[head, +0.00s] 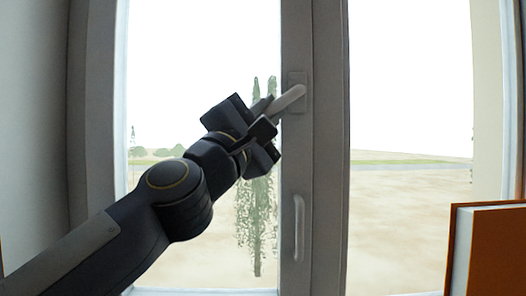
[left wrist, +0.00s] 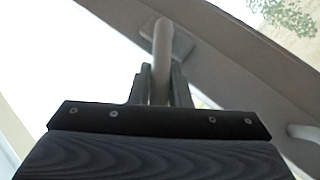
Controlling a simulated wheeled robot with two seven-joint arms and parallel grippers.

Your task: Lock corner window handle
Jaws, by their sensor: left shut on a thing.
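The window handle (head: 291,98) is a light grey lever on a plate on the window's middle upright. In the head view it slants down and left from its plate. My left gripper (head: 268,118) is at the lever's free end. In the left wrist view the lever (left wrist: 162,45) runs between the two fingers of my left gripper (left wrist: 158,88), which are shut on it. The fingers hide part of the lever. My right gripper is in neither view.
A second light handle (head: 299,228) stands upright lower on the same window upright (head: 324,180). An orange-brown book or box (head: 500,250) stands at the lower right. Glass panes lie on both sides of the upright.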

